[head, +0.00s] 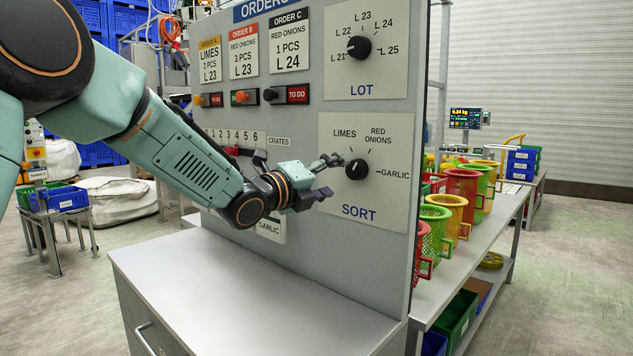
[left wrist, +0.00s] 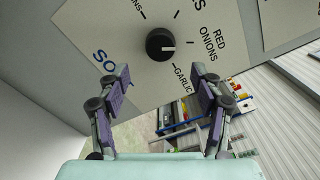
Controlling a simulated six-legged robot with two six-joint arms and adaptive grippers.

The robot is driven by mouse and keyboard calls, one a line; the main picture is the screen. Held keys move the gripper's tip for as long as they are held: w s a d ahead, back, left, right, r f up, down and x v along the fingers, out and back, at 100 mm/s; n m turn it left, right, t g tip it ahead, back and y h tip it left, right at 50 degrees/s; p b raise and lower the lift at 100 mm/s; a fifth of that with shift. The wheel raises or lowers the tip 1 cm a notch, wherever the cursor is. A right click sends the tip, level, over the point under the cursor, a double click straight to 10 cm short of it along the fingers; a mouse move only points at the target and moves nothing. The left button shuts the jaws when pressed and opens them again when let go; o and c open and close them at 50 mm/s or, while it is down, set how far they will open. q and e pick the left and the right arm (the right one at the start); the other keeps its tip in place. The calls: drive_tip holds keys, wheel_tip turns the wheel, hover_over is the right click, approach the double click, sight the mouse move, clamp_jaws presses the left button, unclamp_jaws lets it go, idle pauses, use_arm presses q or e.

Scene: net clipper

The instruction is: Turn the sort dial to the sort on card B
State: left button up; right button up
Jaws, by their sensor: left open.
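The black sort dial (head: 357,169) sits on a white SORT plate (head: 385,215) with LIMES, RED ONIONS and GARLIC labels. The left wrist view shows the dial (left wrist: 160,44) with a pale mark pointing right, nearest the RED ONIONS tick. A fourth label at upper left there is cut off, ending in "ONS". Card B (head: 244,50) reads RED ONIONS, 3 PCS, L 23. My left gripper (head: 327,177) is open and empty, just left of the dial in the head view. In the left wrist view its fingers (left wrist: 160,74) are spread below the dial, apart from it.
The lot dial (head: 359,47) is above on the same panel. Cards A (head: 209,60) and C (head: 290,42) flank card B, with small knobs below. A grey cabinet top (head: 250,290) lies clear beneath. Coloured baskets (head: 463,187) stand on a bench to the right.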

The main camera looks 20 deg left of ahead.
use_arm(q)
drive_tip(key=v, duration=0.4)
drive_tip(key=shift+s, duration=0.2)
idle(0.4)
